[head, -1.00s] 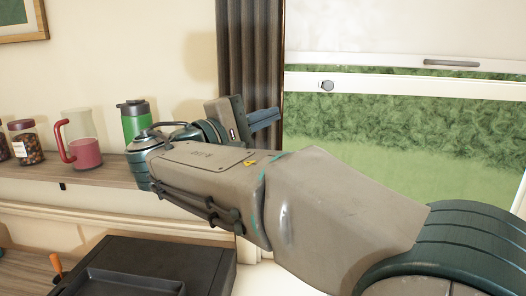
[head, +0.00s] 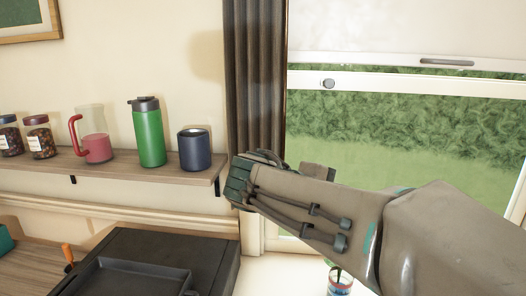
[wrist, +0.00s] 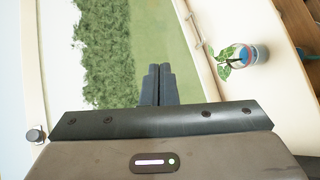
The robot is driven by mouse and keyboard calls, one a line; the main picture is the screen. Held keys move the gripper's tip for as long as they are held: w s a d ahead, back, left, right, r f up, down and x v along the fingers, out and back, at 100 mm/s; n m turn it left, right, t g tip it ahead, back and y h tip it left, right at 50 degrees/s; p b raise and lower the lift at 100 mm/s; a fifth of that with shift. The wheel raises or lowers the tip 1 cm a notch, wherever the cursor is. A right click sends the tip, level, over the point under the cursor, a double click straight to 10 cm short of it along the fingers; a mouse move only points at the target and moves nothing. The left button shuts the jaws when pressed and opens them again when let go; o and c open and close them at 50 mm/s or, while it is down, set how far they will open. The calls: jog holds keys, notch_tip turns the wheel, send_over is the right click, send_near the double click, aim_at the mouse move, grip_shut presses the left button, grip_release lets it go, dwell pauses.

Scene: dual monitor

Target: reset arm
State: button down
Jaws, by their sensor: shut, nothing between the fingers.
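My gripper (wrist: 158,84) shows in the wrist view with its two dark fingers pressed together and nothing between them. It faces the window and the green outside. In the head view my arm reaches in from the lower right, in front of the window, and its wrist end is beside the dark curtain. The fingers are hidden behind my own arm there.
A shelf (head: 190,174) at the left holds a navy cup (head: 194,151), a green bottle (head: 150,137), a pink pitcher (head: 97,148) and jars (head: 39,138). A potted plant (wrist: 243,54) stands near the window. A black case (head: 185,248) lies below the shelf.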

jog(key=s+f+m+g+y, duration=0.1)
jog(key=s+f+m+y, duration=0.3)
jog(key=s+f, duration=0.3)
jog(key=s+f+m+g+y, duration=0.2)
jog(key=s+f+m+y, duration=0.2)
jog(key=f, duration=0.8)
jog(key=s+d+y, duration=0.1)
jog(key=s+y, duration=0.1)
jog(key=s, duration=0.2)
jog(key=shift+f+m+y, duration=0.2)
jog(key=shift+m+y, duration=0.2)
